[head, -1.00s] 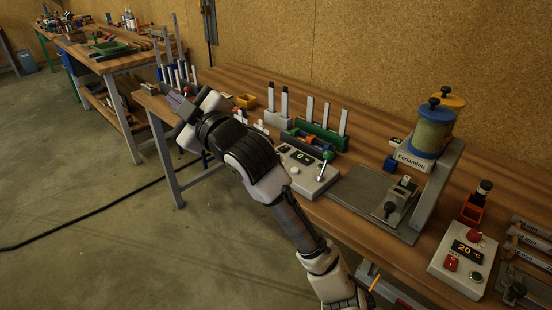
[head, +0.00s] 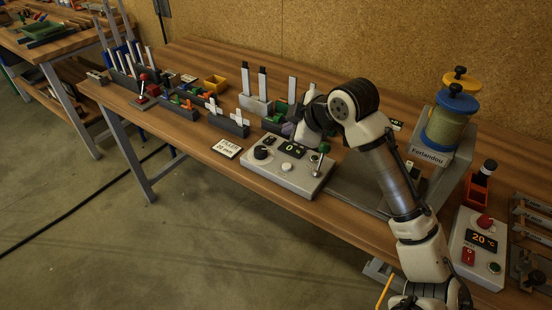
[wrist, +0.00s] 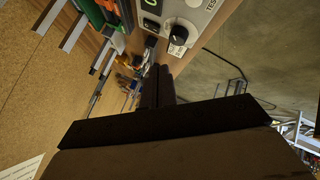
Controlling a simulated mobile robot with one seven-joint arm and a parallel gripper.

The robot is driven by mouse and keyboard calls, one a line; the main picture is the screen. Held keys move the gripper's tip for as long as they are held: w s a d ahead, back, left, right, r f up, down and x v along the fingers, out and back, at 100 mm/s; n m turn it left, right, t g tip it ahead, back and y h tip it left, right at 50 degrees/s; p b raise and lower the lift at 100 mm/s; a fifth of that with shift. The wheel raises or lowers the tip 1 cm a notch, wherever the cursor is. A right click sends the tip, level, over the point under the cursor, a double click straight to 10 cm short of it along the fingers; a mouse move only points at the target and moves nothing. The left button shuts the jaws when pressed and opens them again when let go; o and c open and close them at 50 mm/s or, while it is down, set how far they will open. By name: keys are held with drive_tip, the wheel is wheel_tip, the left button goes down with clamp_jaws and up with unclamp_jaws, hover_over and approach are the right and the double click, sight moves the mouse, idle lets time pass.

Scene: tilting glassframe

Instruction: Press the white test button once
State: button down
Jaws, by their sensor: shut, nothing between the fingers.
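The white test button (head: 286,167) is a small round cap on the front of a light grey control box (head: 262,172). The box also carries a black knob (head: 261,152), a green-lit display (head: 293,150) and a green-topped lever (head: 321,160). My gripper (head: 289,129) is behind the box, partly hidden by my own arm. In the wrist view my gripper's dark fingers (wrist: 157,78) are together and empty. The knob (wrist: 178,38) lies just beyond them, and part of the white button (wrist: 193,3) shows at the top edge near the "TEST" lettering. The fingers look apart from the button.
Racks with upright strips and small bins (head: 229,123) stand behind and left of the box. A label card (head: 227,148) lies left of it. A spool stand (head: 440,150) and a red-buttoned temperature box (head: 478,245) are at the right. The bench's front edge is clear.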

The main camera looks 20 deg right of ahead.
sight(290, 168)
drive_tip(key=shift+s+d, duration=0.1)
drive_tip(key=shift+s, duration=0.05)
drive_tip(key=shift+f, duration=0.1)
wheel_tip(290, 168, down, 9)
drive_tip(key=b, duration=0.6)
idle(2.1)
drive_tip(key=shift+f+b, duration=0.25)
drive_tip(key=shift+b, duration=0.35)
drive_tip(key=shift+f+b, duration=0.4)
idle(0.6)
drive_tip(key=shift+r+p, duration=0.55)
drive_tip(key=shift+r, duration=0.25)
